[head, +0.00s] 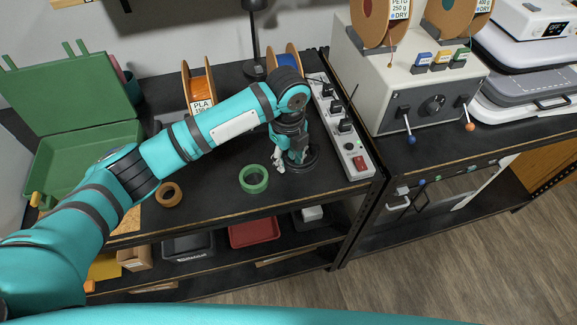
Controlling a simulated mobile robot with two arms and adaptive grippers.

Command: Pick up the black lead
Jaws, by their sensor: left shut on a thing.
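My left arm reaches in from the left over the black workbench. Its gripper (290,158) points down at the bench, just left of the power strip. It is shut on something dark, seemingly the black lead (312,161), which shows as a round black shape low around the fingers. The fingers and wrist hide much of it, and I cannot tell whether it is clear of the bench top. My right gripper is not in view.
A power strip (353,150) with black plugs and a red switch stands right of the gripper. A green tape roll (254,179) and a brown roll (168,195) lie nearby. Filament spools (199,92) and a lamp (253,70) stand behind. A grey control box (405,85) is at right.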

